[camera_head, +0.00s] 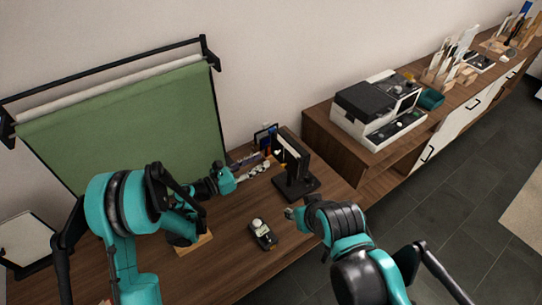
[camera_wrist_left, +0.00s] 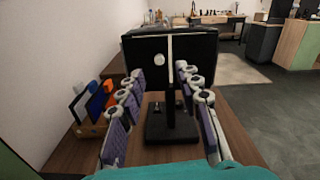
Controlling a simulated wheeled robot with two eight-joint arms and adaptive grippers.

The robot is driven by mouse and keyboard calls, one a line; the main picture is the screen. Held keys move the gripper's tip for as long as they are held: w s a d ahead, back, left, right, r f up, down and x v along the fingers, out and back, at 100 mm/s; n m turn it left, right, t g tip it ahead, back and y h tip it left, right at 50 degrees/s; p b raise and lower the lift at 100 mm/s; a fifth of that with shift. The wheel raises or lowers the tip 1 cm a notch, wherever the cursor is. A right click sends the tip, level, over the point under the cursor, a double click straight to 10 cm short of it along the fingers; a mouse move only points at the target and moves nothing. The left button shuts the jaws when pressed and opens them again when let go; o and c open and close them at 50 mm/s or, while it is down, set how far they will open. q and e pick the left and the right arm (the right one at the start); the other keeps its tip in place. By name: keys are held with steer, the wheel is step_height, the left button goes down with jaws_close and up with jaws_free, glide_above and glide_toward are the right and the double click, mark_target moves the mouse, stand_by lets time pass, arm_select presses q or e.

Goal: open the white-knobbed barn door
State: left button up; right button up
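A black lamp-like fixture (camera_head: 298,160) with upright flaps stands on a black base on the desk. In the left wrist view its black flap (camera_wrist_left: 140,48) faces me, and a round white knob (camera_wrist_left: 159,60) sits on it, left of a narrow pale vertical strip. The flap looks shut or nearly so. My left gripper (camera_head: 264,166) is open just left of the fixture. In the wrist view its fingers (camera_wrist_left: 157,76) are spread to both sides of the knob, with nothing between them and apart from the flap. My right gripper (camera_head: 290,213) is in front of the base; its fingers are too small to read.
A small dark meter with a white dome (camera_head: 262,234) lies on the desk. A holder with colourful cards (camera_wrist_left: 93,105) stands left of the fixture. A green backdrop (camera_head: 120,120) hangs behind my left arm. A white-and-black machine (camera_head: 378,110) stands on the cabinet at right.

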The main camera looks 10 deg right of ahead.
mark_target(277, 148)
arm_select(q)
steer(key=x, duration=0.5)
steer(key=shift+w+d+b, duration=0.1)
steer(key=shift+d+b, duration=0.1)
steer(key=shift+b, duration=0.15)
jaws_close()
